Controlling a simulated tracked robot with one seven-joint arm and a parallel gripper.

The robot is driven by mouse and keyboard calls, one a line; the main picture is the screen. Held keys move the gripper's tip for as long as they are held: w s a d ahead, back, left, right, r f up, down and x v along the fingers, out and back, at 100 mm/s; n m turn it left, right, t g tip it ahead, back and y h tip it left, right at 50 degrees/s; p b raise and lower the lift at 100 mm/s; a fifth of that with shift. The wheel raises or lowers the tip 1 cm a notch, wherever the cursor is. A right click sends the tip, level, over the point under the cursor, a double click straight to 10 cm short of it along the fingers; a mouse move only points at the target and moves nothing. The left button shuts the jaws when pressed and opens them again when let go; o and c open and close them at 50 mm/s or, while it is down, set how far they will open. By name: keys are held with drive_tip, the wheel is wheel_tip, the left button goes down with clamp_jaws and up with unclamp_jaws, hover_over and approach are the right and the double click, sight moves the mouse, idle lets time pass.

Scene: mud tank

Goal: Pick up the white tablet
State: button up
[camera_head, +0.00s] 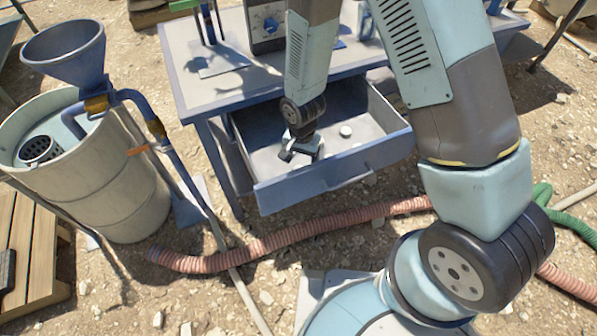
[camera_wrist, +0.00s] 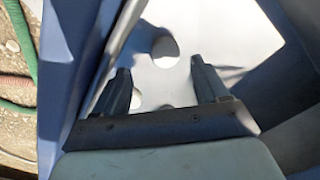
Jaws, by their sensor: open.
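A small round white tablet (camera_head: 345,131) lies on the floor of an open blue drawer (camera_head: 335,180). My gripper (camera_head: 300,152) is inside the drawer, low over its floor and to the left of that tablet. In the wrist view the two fingers of my gripper (camera_wrist: 159,68) are apart with nothing held. A second pale round shape (camera_wrist: 136,100) shows between the fingers, partly hidden by the left finger. I cannot tell which of the two is the one seen clearly in the head view.
The drawer's walls stand close around my gripper. The blue workbench (camera_head: 190,75) above it carries a grey instrument (camera_head: 266,25). A barrel (camera_head: 105,180) with a blue funnel (camera_head: 65,48) stands left. A pink hose (camera_head: 290,240) crosses the ground in front.

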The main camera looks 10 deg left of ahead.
drive_tip(key=shift+w+a+f, duration=0.1)
drive_tip(key=shift+a+f, duration=0.1)
drive_tip(key=shift+f, duration=1.1)
drive_tip(key=shift+a+f, duration=0.15)
drive_tip(key=shift+f, duration=1.15)
drive_tip(key=c, duration=1.1)
drive_tip(key=shift+r, duration=0.1)
drive_tip(key=shift+c, duration=0.2)
